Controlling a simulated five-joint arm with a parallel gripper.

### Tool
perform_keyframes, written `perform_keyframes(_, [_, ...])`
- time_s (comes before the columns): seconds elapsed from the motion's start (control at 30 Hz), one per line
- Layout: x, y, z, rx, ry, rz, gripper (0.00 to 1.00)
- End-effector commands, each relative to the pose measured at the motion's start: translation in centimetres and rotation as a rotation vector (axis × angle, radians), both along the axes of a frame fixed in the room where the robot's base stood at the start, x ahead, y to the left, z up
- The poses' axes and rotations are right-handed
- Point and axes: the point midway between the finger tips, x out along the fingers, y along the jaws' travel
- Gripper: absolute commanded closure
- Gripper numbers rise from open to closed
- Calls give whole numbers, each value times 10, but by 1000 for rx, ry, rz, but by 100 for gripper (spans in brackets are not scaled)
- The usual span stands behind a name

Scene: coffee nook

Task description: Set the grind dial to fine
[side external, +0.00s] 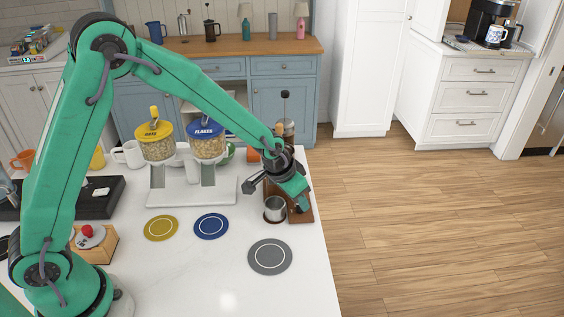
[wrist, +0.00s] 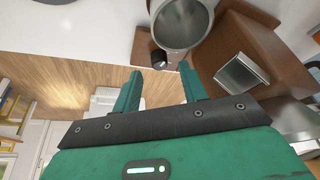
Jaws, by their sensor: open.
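My gripper (side external: 300,200) is open, low beside the brown grinder base at the counter's right end. In the wrist view its two green fingertips (wrist: 159,74) stand apart with nothing held between them. A small black knob (wrist: 159,59) with a pale mark, which looks like the grind dial, shows just beyond the gap between the fingertips. I cannot tell whether a finger touches it, or its exact setting. The brown grinder body (wrist: 262,42) is at the right in the wrist view. In the side view my gripper and wrist hide much of the grinder and the dial.
A metal cup (side external: 275,208) stands beside my gripper; it also shows in the wrist view (wrist: 180,22). Grey (side external: 270,256), blue (side external: 211,225) and yellow (side external: 161,228) round mats lie on the counter. Two cereal dispensers (side external: 190,190) stand left. The counter edge is close at right.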

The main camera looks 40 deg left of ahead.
Motion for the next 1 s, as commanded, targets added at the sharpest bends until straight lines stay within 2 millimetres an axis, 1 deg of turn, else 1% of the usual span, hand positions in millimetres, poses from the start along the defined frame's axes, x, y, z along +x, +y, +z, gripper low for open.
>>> perform_keyframes(0.1, [4, -1, -11, 0, 2, 0, 57])
perform_keyframes(0.3, [9, -2, -22, 0, 0, 0, 57])
perform_keyframes(0.7, [10, -3, -25, 0, 0, 0, 57])
perform_keyframes(0.77, [10, -3, -25, 0, 0, 0, 69])
perform_keyframes(0.9, [10, -3, -25, 0, 0, 0, 97])
perform_keyframes(0.93, [10, -3, -25, 0, 0, 0, 100])
perform_keyframes(1.0, [10, -3, -25, 0, 0, 1, 100])
